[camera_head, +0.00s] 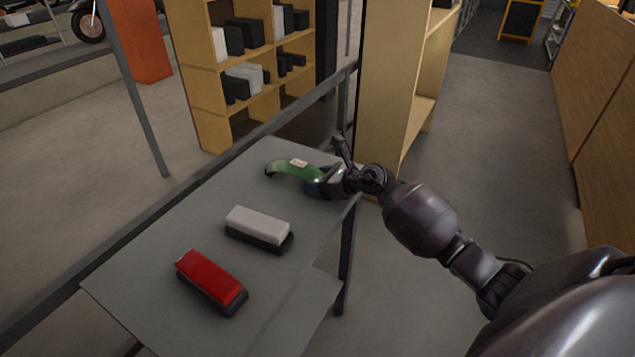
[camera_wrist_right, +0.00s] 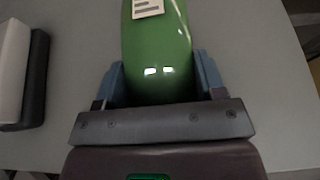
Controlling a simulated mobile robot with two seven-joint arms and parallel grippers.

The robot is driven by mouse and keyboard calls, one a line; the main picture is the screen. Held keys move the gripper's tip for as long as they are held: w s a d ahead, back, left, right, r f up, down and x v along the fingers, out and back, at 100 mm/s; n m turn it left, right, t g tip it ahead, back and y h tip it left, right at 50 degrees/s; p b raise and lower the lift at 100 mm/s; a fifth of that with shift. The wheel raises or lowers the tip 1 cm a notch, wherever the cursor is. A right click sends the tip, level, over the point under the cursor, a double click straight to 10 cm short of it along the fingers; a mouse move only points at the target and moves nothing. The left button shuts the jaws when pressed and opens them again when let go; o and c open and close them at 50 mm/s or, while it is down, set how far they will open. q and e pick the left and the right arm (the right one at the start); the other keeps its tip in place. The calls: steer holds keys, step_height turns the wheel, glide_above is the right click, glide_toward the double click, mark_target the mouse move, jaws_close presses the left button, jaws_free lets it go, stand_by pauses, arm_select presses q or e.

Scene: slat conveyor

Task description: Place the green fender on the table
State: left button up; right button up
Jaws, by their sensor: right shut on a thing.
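The green fender (camera_head: 290,170) is a curved glossy piece with a white label, at the far end of the grey table (camera_head: 185,235). My right gripper (camera_head: 318,182) is shut on its near end. In the right wrist view the green fender (camera_wrist_right: 156,50) lies between the two blue-grey fingers of the right gripper (camera_wrist_right: 160,80), with the table surface behind it. The fender is over the table top; I cannot tell whether it touches it. My left gripper is not in view.
A white-topped block (camera_head: 258,224) and a red-topped block (camera_head: 210,277), both with dark bases, lie on the table nearer me. A wooden shelf (camera_head: 205,85) with boxes stands behind the table's rail. The table surface around the fender is clear.

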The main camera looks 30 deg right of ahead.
stand_by(0.3)
steer(key=shift+f, duration=0.15)
steer(key=o, duration=1.1)
